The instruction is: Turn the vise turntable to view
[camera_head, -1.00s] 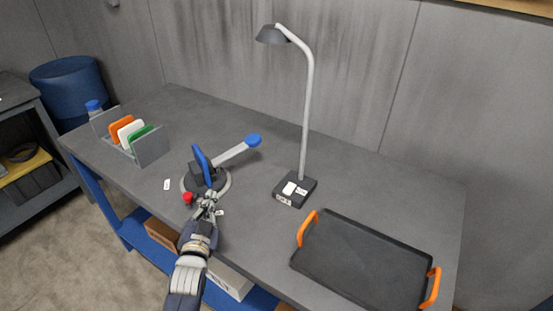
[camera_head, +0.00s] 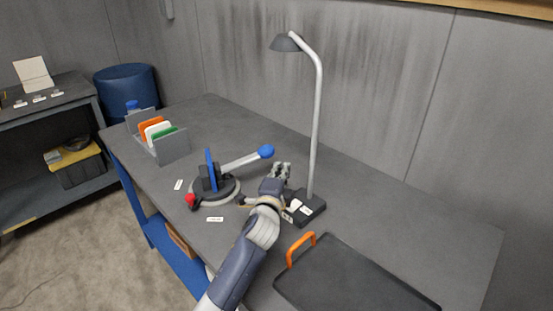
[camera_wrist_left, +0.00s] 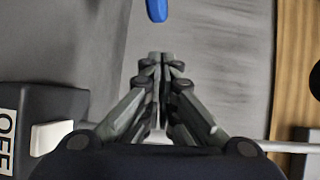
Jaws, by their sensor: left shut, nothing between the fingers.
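The vise turntable (camera_head: 228,193) sits on the grey bench, left of the picture's middle. Its dark vise holds an upright blue plate (camera_head: 210,168). A grey lever with a blue knob (camera_head: 265,151) points to the back right, and a red knob (camera_head: 190,201) sits at the front left. My left gripper (camera_head: 281,168) is shut and empty, right of the turntable and close to the lamp base, apart from the lever. In the left wrist view its fingertips (camera_wrist_left: 160,58) meet, and a blue knob end (camera_wrist_left: 157,10) shows beyond them. My right gripper is out of view.
A desk lamp (camera_head: 316,130) stands just right of my gripper; its base (camera_head: 310,207) also shows in the wrist view with an OFF label (camera_wrist_left: 8,130). A dark tray (camera_head: 350,285) with an orange handle lies front right. A rack of coloured plates (camera_head: 174,147) stands back left.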

